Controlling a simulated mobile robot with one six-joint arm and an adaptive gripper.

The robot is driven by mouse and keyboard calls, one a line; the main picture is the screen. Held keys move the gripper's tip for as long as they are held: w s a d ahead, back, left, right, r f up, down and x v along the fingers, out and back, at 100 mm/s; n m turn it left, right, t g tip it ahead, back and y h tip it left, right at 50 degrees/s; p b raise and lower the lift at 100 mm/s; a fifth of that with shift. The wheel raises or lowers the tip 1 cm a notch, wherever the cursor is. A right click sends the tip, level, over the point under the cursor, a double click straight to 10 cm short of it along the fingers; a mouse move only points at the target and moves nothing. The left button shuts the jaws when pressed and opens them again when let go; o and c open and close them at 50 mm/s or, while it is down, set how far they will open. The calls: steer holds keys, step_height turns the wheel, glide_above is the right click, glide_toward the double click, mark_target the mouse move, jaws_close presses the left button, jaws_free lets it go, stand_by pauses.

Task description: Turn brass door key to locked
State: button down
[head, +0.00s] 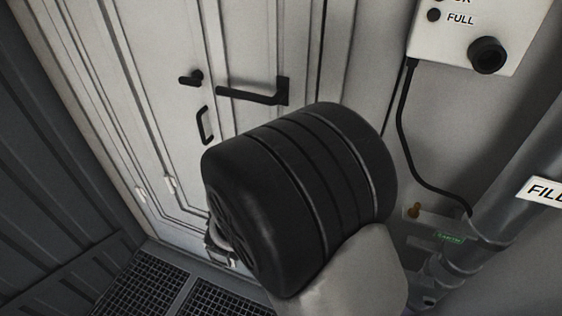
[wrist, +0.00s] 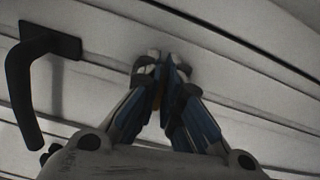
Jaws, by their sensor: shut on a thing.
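In the wrist view my gripper (wrist: 162,70) points at the pale door (wrist: 235,50), its two blue-and-grey fingers brought together at the tips. A thin brass-coloured sliver, apparently the brass key (wrist: 157,96), shows between the fingers. The rest of the key and its lock are hidden by the fingers, so its turn angle cannot be told. A black lever handle (wrist: 28,90) is on the door left of my gripper. In the head view the door (head: 160,60) stands behind my arm, which hides the fingertips and the key.
The head view shows the lever handle (head: 255,97), a black knob (head: 191,77) and a black pull (head: 205,125) on the doors. Dark floor grating (head: 150,285) lies below.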

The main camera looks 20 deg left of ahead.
steer(key=shift+f+m+b, duration=0.2)
steer(key=shift+m+b, duration=0.4)
steer(key=shift+b, duration=0.45)
steer(key=shift+r, duration=0.1)
steer(key=c, duration=1.8)
jaws_free()
steer(key=shift+o, duration=0.2)
steer(key=shift+s, duration=0.1)
steer(key=s, duration=0.7)
steer(key=shift+s+a, duration=0.2)
steer(key=shift+a, duration=0.05)
